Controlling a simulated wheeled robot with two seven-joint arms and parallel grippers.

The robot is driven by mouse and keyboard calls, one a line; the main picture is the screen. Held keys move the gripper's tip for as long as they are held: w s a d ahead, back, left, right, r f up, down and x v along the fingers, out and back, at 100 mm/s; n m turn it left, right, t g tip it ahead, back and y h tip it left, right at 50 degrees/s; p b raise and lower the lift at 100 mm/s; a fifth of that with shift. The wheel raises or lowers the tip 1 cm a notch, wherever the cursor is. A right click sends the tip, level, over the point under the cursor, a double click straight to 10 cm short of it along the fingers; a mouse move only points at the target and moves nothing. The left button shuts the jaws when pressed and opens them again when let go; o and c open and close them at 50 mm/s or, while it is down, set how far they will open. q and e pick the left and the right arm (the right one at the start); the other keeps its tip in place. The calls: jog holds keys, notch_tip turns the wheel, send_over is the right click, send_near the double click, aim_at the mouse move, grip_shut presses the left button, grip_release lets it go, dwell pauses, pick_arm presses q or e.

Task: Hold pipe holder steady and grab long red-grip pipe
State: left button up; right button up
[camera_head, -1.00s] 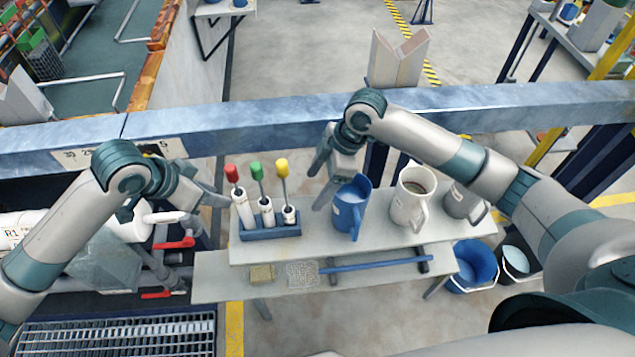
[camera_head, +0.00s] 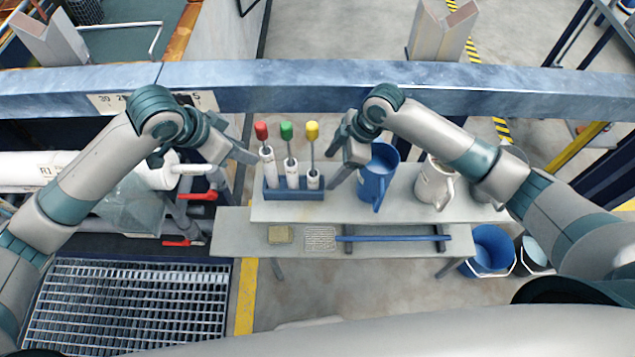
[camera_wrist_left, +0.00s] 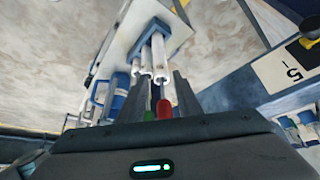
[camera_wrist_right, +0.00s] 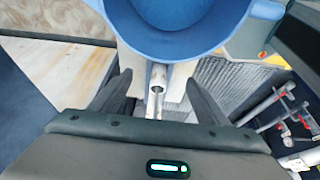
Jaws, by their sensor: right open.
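The blue pipe holder (camera_head: 293,194) stands on the bench with three upright pipes in white sleeves. Their grips are red (camera_head: 261,130), green (camera_head: 286,130) and yellow (camera_head: 312,131). My left gripper (camera_head: 246,156) is open just left of the red-grip pipe. In the left wrist view, the red grip (camera_wrist_left: 164,108) and green grip (camera_wrist_left: 149,115) show between its spread fingers, apparently not held. My right gripper (camera_head: 336,162) is open and empty, right of the holder and beside the blue pitcher. A white sleeve (camera_wrist_right: 158,78) shows between its fingers in the right wrist view.
The blue pitcher (camera_head: 376,180) stands close to my right gripper, with a white pitcher (camera_head: 432,186) farther right. A blue beam (camera_head: 300,90) runs behind the bench.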

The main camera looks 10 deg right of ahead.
aim_at(319, 182)
jog(key=x, duration=1)
jog(key=shift+w+a+f, duration=0.1)
jog(key=shift+a+f, duration=0.05)
jog(key=shift+f, duration=0.05)
